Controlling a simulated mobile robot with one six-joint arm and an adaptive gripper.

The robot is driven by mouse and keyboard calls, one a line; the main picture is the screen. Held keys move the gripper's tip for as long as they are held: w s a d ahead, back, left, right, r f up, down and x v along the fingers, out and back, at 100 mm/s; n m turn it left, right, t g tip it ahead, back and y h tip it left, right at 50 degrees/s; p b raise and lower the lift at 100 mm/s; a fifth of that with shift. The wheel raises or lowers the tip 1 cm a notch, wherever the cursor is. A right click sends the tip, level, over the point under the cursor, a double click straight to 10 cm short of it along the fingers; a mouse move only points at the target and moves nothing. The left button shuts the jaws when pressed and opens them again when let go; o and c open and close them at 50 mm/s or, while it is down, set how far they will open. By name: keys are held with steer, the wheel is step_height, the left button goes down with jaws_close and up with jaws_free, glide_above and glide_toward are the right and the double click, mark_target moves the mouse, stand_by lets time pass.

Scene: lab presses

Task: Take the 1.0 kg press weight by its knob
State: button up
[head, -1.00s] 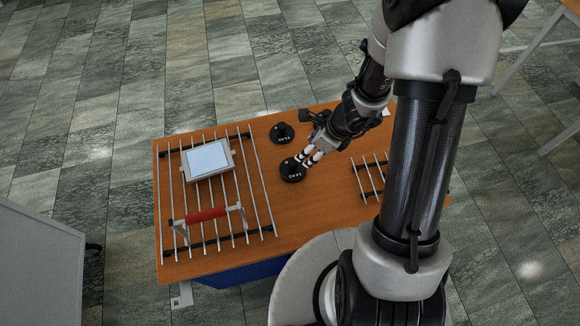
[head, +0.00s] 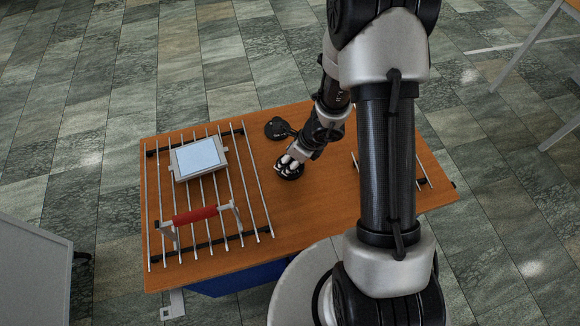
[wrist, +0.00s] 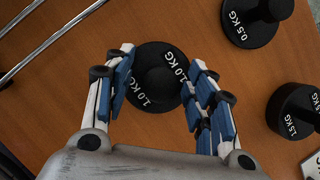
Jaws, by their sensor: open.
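The 1.0 kg press weight (wrist: 157,52) is a black disc with white 1.0 KG lettering and a round knob (wrist: 158,84) in its middle. It stands on the wooden table. In the wrist view the two blue-padded fingers of my gripper (wrist: 160,92) are open, one on each side of the knob, with a gap showing on both sides. In the head view the weight (head: 289,174) is partly hidden under my gripper (head: 289,163). Whether a finger touches the disc I cannot tell.
The 0.5 kg weight (wrist: 252,27) and the 1.5 kg weight (wrist: 293,110) stand nearby on the table (head: 318,215). A wire rack (head: 240,170) on the left carries a tray with a pale sheet (head: 199,157) and a red-handled piece (head: 194,215).

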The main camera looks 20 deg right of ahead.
jaws_close()
stand_by(0.7)
steer(key=shift+r, duration=0.1)
